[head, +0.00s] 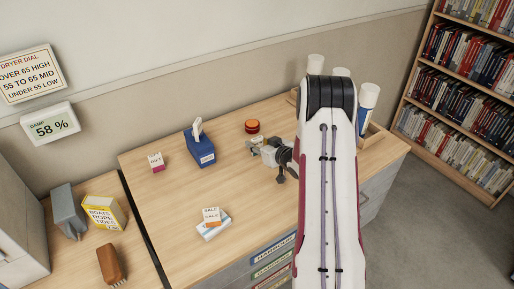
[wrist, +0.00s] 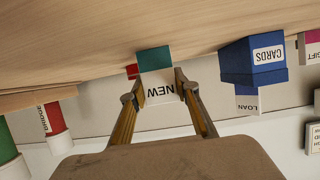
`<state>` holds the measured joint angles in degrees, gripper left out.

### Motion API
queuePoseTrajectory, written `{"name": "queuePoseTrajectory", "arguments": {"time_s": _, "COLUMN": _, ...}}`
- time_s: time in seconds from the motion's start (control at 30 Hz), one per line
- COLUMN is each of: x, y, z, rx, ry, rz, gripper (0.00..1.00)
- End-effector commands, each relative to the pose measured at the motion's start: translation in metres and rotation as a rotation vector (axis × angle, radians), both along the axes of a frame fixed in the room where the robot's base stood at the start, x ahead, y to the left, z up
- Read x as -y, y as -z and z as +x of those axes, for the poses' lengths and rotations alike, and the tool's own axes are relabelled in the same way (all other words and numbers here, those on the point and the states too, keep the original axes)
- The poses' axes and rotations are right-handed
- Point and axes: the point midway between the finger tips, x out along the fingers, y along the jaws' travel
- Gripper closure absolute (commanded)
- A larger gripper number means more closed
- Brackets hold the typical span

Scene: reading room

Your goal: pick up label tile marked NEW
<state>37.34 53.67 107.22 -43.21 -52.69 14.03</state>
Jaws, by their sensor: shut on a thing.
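The label tile marked NEW (wrist: 160,92) is white with a green part (wrist: 155,59), and its lettering appears upside down in the wrist view. My gripper (wrist: 160,80) has one finger on each side of the tile and is shut on it. In the head view my gripper (head: 257,147) is over the back middle of the desk, where the tile is small and mostly hidden. I cannot tell whether the tile touches the desk top.
A blue CARDS box (head: 201,147) holding a LOAN tile (wrist: 247,103) stands left of my gripper. A GIFT tile (head: 156,161) is farther left, a SALE tile (head: 212,215) nearer the front. A red round object (head: 252,126) is close behind.

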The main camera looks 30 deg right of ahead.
Motion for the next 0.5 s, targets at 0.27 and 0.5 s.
{"name": "queuePoseTrajectory", "arguments": {"time_s": 0.27, "x": 0.000, "y": -0.002, "z": 0.000, "rx": 0.001, "ry": 0.000, "rz": 0.000, "gripper": 0.91}}
{"name": "queuePoseTrajectory", "arguments": {"time_s": 0.5, "x": 0.000, "y": -0.015, "z": 0.000, "rx": 0.001, "ry": 0.001, "rz": -0.001, "gripper": 0.91}}
